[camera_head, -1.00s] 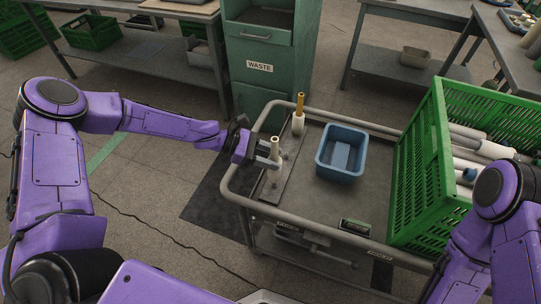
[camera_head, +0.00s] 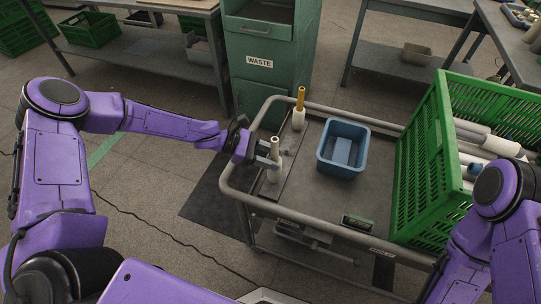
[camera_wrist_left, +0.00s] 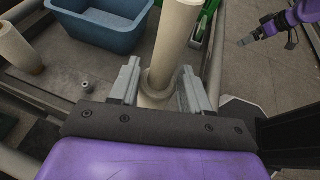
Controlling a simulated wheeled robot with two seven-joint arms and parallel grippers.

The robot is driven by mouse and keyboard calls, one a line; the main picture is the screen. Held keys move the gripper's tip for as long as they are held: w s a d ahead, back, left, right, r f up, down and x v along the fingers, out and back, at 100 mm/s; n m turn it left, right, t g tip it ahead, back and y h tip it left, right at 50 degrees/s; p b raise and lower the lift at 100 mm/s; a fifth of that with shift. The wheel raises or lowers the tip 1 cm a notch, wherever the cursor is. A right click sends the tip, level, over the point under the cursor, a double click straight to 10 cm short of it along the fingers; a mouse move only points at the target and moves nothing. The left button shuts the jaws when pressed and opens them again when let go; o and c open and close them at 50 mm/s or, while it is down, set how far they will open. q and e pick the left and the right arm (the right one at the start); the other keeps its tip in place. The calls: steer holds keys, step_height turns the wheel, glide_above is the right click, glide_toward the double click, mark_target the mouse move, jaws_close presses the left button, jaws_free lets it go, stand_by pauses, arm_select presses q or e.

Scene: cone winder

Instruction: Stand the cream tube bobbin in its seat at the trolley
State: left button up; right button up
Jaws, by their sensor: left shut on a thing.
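The cream tube bobbin (camera_head: 274,152) stands roughly upright at the left end of the trolley (camera_head: 330,200). My left gripper (camera_head: 268,162) is shut on it, reaching in from the left. In the left wrist view the tube (camera_wrist_left: 178,35) rises between the fingers of the left gripper (camera_wrist_left: 162,88), with a wider cream collar (camera_wrist_left: 156,80) at its lower part. The fingers and wrist hide what is under it, so I cannot tell whether it sits in the seat. My right gripper (camera_wrist_left: 246,40) shows small and dark in the left wrist view; its opening is unclear.
A blue bin (camera_head: 342,148) is right of the bobbin. A green crate (camera_head: 425,165) with several tubes fills the right end. A tube rail (camera_head: 228,185) edges the trolley.

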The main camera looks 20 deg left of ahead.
arm_select(q)
steer(key=shift+f+b, duration=0.7)
steer(key=shift+f, duration=0.35)
stand_by(0.4)
steer(key=o, duration=1.2)
steer(key=shift+c, duration=0.2)
steer(key=p+v, duration=0.1)
steer(key=v, duration=0.9)
steer(key=shift+a, duration=0.3)
steer(key=shift+s+r, duration=0.1)
